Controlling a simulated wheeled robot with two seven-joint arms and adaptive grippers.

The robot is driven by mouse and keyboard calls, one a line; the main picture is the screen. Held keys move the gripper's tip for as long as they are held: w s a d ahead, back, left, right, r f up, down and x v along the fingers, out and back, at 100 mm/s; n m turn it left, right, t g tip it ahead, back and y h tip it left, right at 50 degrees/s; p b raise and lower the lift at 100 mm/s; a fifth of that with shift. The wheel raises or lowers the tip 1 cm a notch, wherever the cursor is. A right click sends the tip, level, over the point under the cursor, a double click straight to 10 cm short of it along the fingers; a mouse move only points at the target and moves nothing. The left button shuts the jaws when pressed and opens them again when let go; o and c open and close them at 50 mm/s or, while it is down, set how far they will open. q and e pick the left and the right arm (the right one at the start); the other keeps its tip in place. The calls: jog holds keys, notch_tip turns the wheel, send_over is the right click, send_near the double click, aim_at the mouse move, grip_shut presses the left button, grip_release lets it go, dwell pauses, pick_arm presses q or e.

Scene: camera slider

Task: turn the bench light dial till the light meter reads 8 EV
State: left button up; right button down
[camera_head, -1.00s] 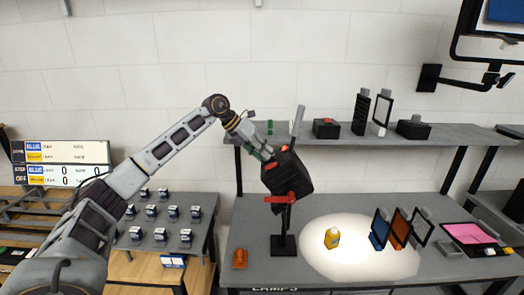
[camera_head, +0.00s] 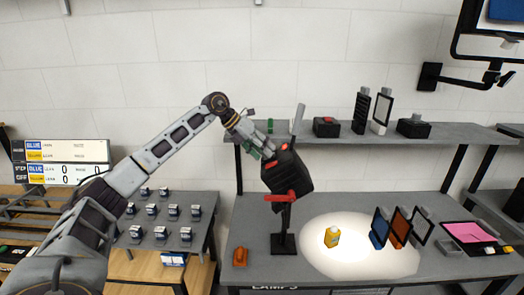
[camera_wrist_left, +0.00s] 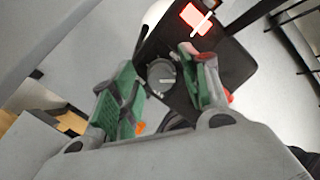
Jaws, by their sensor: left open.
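The bench light (camera_head: 287,172) is a black box-shaped lamp with red parts, tilted on a stand on the grey bench. Its dial (camera_wrist_left: 161,75) is a round grey knob with a pale pointer line, on the lamp's dark face in the left wrist view. My left gripper (camera_head: 263,149) is at the lamp's upper left. In the left wrist view its green-padded fingers (camera_wrist_left: 155,68) are open, one on each side of the dial; I cannot tell whether they touch it. The light meter and its reading cannot be made out. My right gripper is not in view.
The lamp casts a bright round spot on the bench (camera_head: 262,220) around a yellow bottle-like object (camera_head: 332,237). Framed filters (camera_head: 398,228) stand to the right. A shelf (camera_head: 350,138) with black boxes runs behind the lamp. A red-lit patch (camera_wrist_left: 196,18) is near the dial.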

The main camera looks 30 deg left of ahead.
pick_arm(q)
jog(key=v, duration=1.2)
jog(key=shift+f, duration=0.15)
dwell(0.5)
